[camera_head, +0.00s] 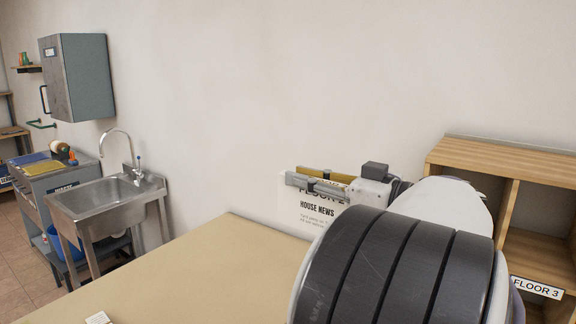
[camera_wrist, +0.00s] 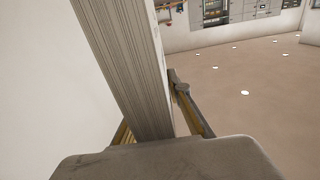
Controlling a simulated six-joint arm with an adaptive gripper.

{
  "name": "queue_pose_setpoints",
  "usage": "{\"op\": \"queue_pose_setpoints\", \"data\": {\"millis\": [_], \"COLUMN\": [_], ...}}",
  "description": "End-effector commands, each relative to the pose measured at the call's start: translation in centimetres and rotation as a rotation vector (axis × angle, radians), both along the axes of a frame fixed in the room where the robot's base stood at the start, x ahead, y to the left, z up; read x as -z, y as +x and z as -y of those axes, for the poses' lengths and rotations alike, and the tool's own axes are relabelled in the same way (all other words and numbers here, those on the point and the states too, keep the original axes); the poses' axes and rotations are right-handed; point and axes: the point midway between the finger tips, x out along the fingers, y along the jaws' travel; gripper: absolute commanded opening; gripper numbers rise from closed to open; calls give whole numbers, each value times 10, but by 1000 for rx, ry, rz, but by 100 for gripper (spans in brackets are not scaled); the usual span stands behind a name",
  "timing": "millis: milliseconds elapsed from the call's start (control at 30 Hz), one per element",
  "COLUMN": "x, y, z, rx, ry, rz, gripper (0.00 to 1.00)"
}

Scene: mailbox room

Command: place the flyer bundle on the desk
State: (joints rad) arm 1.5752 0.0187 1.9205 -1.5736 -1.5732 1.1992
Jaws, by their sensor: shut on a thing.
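The flyer bundle (camera_head: 316,210) is a thick stack of white sheets with "HOUSE NEWS" printed on its front in the head view. My gripper (camera_head: 316,182) is shut on its upper part and holds it upright near the pale wall. In the wrist view, the bundle (camera_wrist: 128,65) shows edge-on between the fingers of my gripper (camera_wrist: 155,133). The tan desk (camera_head: 185,270) fills the lower middle of the head view. The bundle appears near the desk's far edge; my arm hides its lower right part, and I cannot tell its height over the desk.
A wooden pigeonhole shelf (camera_head: 505,160) labelled "FLOOR 3" stands at the right. A small white item (camera_head: 98,318) lies at the desk's front. A steel sink (camera_head: 108,198) and grey wall cabinet (camera_head: 78,78) are at the left. The visible desk middle is clear.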

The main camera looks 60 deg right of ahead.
Motion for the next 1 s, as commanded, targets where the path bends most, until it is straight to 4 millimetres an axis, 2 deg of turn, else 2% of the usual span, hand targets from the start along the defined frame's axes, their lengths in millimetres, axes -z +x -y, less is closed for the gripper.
{"op": "queue_pose_setpoints", "data": {"millis": [267, 600, 1000], "x": [55, 145, 227], "y": [2, 2, 2], "z": [-1, -1, -1], "rx": [-1, -1, -1], "ry": [10, 12, 9], "rz": [0, 0, -1], "gripper": [0, 0, 0]}}
